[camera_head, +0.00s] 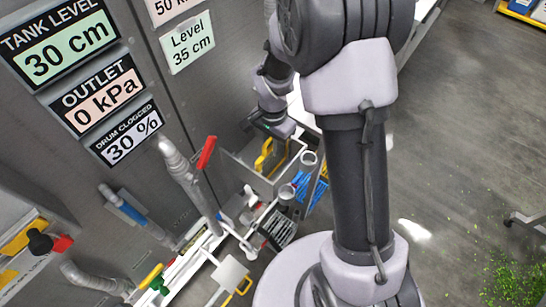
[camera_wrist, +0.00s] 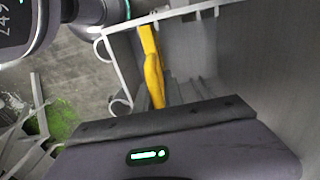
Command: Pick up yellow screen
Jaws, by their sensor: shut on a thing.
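The yellow screen (camera_head: 263,157) shows as a yellow frame part inside a grey open bin (camera_head: 237,158), below my gripper (camera_head: 271,131). In the wrist view a yellow bar of the screen (camera_wrist: 152,68) runs down from the bin's rim to the edge of my gripper's body. My gripper is shut on the yellow screen, at the bin's opening. The fingertips and the lower part of the screen are hidden.
A red-handled valve on a grey pipe (camera_head: 206,153) stands left of the bin. Open floor (camera_head: 470,130) lies to the right.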

